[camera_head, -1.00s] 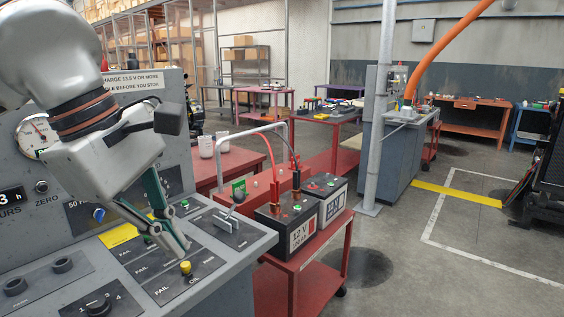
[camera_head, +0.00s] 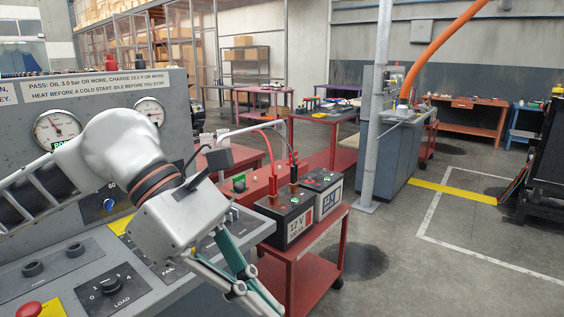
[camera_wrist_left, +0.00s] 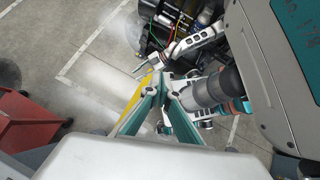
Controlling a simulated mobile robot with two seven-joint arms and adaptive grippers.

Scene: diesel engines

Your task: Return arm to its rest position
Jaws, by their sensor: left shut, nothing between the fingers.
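My left gripper (camera_head: 268,304) hangs low in front of the console edge in the head view, pointing down and to the right, with its fingers together and nothing between them. Its teal fingers (camera_wrist_left: 168,84) also meet at the middle of the left wrist view, over the floor. My left arm comes in across the sloped control console (camera_head: 70,265) and covers part of its panel. What looks like my right gripper (camera_wrist_left: 150,65) shows in the left wrist view near my body; its finger gap is unclear.
A red cart (camera_head: 315,255) with two batteries (camera_head: 286,222) stands just right of the left gripper. A red emergency button (camera_head: 28,309) and a load knob (camera_head: 104,287) are on the console. A grey pole (camera_head: 378,110) stands beyond.

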